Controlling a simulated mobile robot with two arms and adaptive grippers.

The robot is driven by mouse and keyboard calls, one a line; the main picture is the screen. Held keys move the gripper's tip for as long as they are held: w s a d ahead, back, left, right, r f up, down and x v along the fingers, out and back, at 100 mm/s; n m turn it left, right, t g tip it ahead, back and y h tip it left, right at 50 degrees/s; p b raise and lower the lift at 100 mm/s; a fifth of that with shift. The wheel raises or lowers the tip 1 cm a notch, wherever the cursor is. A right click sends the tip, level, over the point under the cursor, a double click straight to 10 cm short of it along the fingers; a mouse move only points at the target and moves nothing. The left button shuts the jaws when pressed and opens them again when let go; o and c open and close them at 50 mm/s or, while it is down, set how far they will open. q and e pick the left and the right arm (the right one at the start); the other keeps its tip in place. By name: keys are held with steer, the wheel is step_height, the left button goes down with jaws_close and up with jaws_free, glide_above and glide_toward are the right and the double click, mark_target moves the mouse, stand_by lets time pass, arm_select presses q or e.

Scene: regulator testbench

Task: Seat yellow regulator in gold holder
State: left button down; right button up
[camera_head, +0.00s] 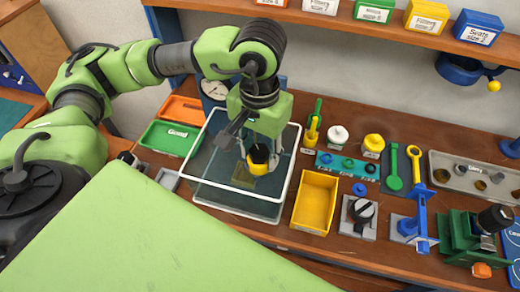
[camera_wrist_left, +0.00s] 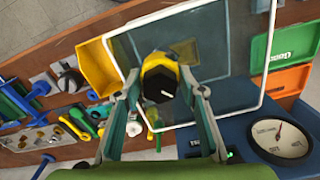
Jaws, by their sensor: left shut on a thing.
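The yellow regulator (camera_head: 259,154), with a black face, is gripped between the fingers of my left gripper (camera_head: 261,146). In the left wrist view the regulator (camera_wrist_left: 158,80) shows its black knob with a white mark toward the camera, with a finger on each side. My left gripper (camera_wrist_left: 163,88) points down over the glass tank (camera_head: 236,207). A gold-brown patch (camera_head: 266,186), seemingly the gold holder, shows through the tank below the regulator. It is partly hidden behind the regulator in the left wrist view (camera_wrist_left: 188,49). Whether they touch, I cannot tell. My right gripper is not in view.
A yellow bin (camera_head: 315,202) stands right of the tank. Green (camera_head: 168,138) and orange (camera_head: 181,109) trays lie left of it. A dial gauge (camera_head: 214,89) stands behind. Knobs, tools and a green vise-like fixture (camera_head: 462,240) fill the right side. A shelf (camera_head: 330,20) with labelled boxes hangs above.

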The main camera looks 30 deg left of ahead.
mark_target(259, 169)
arm_select(q)
steer(key=shift+n, duration=0.9)
steer(key=f+b, duration=0.4)
steer(key=f, duration=0.1)
steer(key=f+b, duration=0.2)
steer(key=b, duration=0.1)
steer(key=shift+w+a+f, duration=0.2)
steer(key=shift+a+f, duration=0.05)
steer(key=shift+a, duration=0.05)
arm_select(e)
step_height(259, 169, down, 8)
arm_select(q)
steer(key=w+a+r+n+p, duration=0.1)
steer(key=a+r+n+p, duration=0.2)
steer(key=r+n+p, duration=0.7)
steer(key=w+a+r+n+p, duration=0.1)
steer(key=a+r+n, duration=0.35)
steer(key=n, duration=1.15)
steer(key=shift+w+d+f+b, duration=0.1)
steer(key=shift+d+f+b, duration=0.35)
steer(key=shift+f+b, duration=0.15)
steer(key=shift+w+d+f+b, duration=0.1)
steer(key=shift+d+f+b, duration=0.35)
steer(key=shift+f, duration=0.25)
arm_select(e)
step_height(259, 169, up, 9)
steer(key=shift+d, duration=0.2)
